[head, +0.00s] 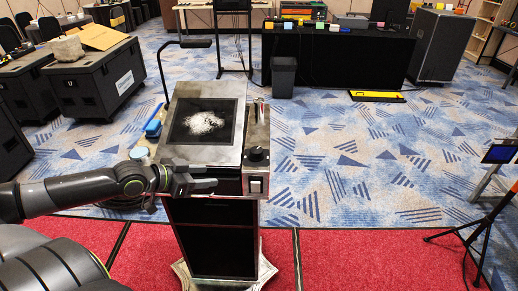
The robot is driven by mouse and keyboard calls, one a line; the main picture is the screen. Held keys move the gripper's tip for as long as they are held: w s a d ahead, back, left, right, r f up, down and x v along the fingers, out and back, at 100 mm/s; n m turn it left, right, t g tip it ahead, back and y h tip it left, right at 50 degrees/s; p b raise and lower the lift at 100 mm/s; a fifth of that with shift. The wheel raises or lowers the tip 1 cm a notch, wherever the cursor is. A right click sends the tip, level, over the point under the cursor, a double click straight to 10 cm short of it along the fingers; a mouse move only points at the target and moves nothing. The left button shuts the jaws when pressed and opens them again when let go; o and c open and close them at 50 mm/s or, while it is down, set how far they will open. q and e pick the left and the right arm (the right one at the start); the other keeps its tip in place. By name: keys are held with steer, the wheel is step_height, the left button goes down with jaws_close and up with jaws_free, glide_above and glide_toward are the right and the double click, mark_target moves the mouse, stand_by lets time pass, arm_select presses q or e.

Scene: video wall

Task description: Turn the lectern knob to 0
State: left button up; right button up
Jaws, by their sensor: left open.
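The lectern (208,158) stands in front of me, with a dark recessed panel showing a white speckled patch on its top. The lectern knob (256,154) is a small black dial on the right part of the top. Its marks and pointer are too small to read. A light square switch or plate sits below it on the front face. My left arm comes in from the left, and my left gripper (205,187) is open at the lectern's front edge. It points right, left of and below the knob, apart from it. My right gripper does not show.
A blue object (153,127) lies at the lectern's left edge. A thin lamp arm (160,70) rises at its back left. Black cases (92,85) stand at left, a bin (283,77) and black-draped table (340,58) behind. A tripod (485,225) stands right. Carpet between is free.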

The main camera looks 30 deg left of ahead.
arm_select(q)
step_height(320, 180, up, 5)
steer(key=w, duration=0.3)
steer(key=h+b, duration=0.1)
steer(key=b, duration=0.1)
glide_toward(255, 151)
steer(key=shift+t, duration=0.4)
steer(key=x, duration=0.3)
steer(key=p+x, duration=0.1)
steer(key=x, duration=0.3)
steer(key=p+x, duration=0.1)
steer(key=x, duration=0.2)
steer(key=shift+w+d+f, duration=0.1)
steer(key=shift+w+f, duration=0.1)
steer(key=shift+f, duration=0.25)
steer(key=c, duration=0.7)
